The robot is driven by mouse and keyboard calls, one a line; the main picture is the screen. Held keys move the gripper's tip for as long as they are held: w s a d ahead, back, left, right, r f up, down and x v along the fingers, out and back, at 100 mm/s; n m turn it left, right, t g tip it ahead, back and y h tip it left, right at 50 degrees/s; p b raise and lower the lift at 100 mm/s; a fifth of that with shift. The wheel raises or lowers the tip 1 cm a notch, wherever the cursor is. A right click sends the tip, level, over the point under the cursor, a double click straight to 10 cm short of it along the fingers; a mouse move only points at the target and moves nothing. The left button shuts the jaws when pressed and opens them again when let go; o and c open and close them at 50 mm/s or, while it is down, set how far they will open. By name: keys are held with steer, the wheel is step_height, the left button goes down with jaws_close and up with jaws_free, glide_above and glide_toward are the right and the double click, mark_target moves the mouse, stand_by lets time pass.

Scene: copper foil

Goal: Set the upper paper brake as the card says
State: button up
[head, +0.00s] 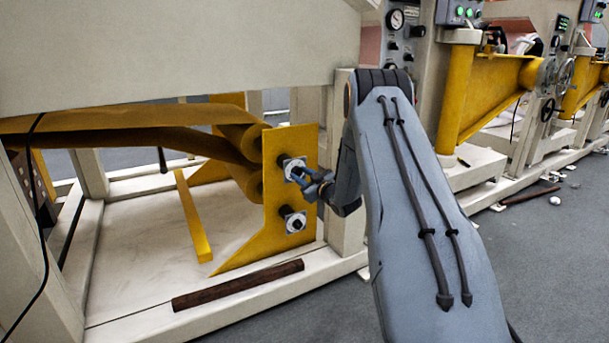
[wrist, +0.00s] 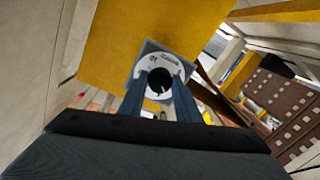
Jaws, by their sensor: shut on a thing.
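The upper paper brake is a round knob (head: 291,168) on a square plate, on the yellow side bracket (head: 278,205). In the wrist view its pale dial (wrist: 152,65) with a dark centre shows between my fingers. My gripper (head: 302,178) is shut on this upper knob; the fingers (wrist: 160,95) lie on either side of it. The lower brake knob (head: 295,222) sits below on the same bracket, apart from my gripper. The dial's marks are too small to read. The card is not recognisable in either view.
Yellow rollers (head: 215,143) run left behind the bracket. A brown bar (head: 238,285) lies on the pale base frame in front. A pale post (head: 343,200) stands close right of the bracket, beside my arm. Grey floor (head: 540,260) is open at right.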

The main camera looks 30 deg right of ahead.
steer(key=o, duration=1.1)
steer(key=shift+c, duration=0.2)
steer(key=shift+s, duration=0.1)
steer(key=s+p, duration=0.2)
steer(key=s, duration=0.5)
steer(key=shift+s+d, duration=0.3)
steer(key=shift+d, duration=0.05)
steer(key=shift+r, duration=0.1)
